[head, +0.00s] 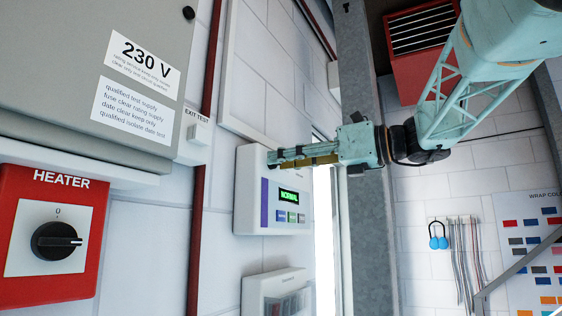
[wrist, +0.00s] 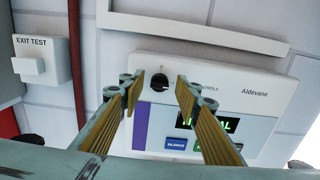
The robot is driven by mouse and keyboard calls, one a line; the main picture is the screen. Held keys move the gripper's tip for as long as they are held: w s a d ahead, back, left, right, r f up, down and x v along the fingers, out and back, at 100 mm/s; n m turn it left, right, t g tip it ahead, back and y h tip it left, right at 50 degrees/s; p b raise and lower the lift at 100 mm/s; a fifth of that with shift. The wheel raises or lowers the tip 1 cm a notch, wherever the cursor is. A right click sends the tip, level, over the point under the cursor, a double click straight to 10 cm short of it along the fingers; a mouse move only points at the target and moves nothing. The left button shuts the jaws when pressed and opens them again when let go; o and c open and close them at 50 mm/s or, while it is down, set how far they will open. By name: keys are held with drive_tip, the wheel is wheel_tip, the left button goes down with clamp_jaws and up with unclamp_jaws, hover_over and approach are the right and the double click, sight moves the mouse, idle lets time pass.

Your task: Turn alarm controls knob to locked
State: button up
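The alarm panel is a white wall box (head: 245,190) with a green display reading NORMAL (head: 289,196) and a row of small buttons. It also shows in the wrist view (wrist: 260,75). Its small black round knob (wrist: 160,77) shows in the wrist view at the panel's upper left, beside partly covered "CONTROLS" lettering. My gripper (head: 270,158) reaches to the panel's upper part and hides the knob in the head view. In the wrist view my gripper (wrist: 160,88) is open, one finger left and one right of the knob, with a visible gap on both sides.
Left of the panel are an EXIT TEST box (head: 200,130), a dark red pipe (head: 205,100), a grey 230 V cabinet (head: 70,60) and a red HEATER switch (head: 20,225). Another white box (head: 255,295) is below. A grey metal post (head: 362,220) stands to the right.

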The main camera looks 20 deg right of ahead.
drive_tip(key=shift+w+a, duration=0.3)
drive_tip(key=c, duration=0.8)
